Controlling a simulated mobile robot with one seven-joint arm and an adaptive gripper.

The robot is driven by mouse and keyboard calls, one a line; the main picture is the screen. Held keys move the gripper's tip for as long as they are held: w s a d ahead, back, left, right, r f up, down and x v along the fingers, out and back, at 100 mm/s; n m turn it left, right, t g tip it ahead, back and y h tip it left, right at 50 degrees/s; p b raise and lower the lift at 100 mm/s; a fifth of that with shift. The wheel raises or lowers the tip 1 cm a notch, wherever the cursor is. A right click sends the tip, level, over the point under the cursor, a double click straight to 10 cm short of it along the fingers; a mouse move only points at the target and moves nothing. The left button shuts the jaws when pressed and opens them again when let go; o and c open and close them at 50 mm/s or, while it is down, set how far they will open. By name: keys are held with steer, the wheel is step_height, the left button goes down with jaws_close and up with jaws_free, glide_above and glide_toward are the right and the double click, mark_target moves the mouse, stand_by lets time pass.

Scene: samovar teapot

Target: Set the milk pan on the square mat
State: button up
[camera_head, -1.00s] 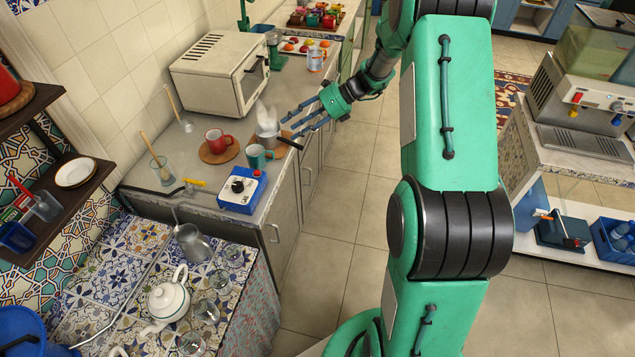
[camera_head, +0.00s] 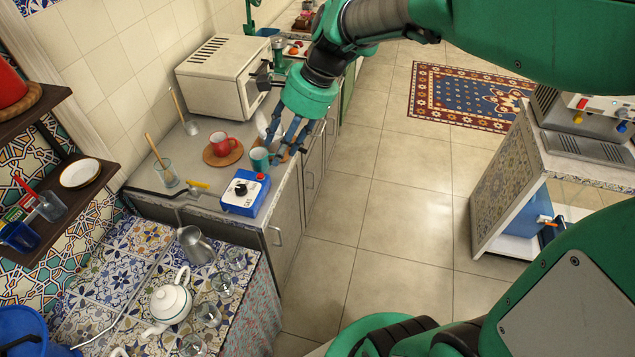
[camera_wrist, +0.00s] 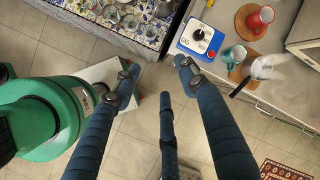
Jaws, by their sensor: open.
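In the wrist view the milk pan (camera_wrist: 262,69) is a small pale pan on the counter with a dark handle pointing toward the counter's front edge. White steam seems to rise from it. In the head view my gripper mostly hides it. A brown mat (camera_wrist: 237,72) shows partly between the pan and the teal mug (camera_wrist: 234,56); its full outline is covered, so I cannot tell whether it is square or what rests on it. My gripper (camera_wrist: 155,68) is open and empty, its fingers left of the pan in the wrist view. It also shows in the head view (camera_head: 285,150).
A blue gas box (camera_head: 244,192) sits near the counter's front edge. A white oven (camera_head: 217,80) stands behind. The tiled table (camera_head: 120,255) holds a teapot and several glasses. Floor before the counter is clear.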

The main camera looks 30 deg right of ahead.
steer(key=s+r+n+t+h, duration=0.3)
steer(key=s+n, duration=1)
steer(key=s, duration=0.5)
steer(key=shift+s+a+r+h, duration=0.15)
steer(key=shift+a+r+h, duration=0.1)
steer(key=shift+r+h, duration=0.35)
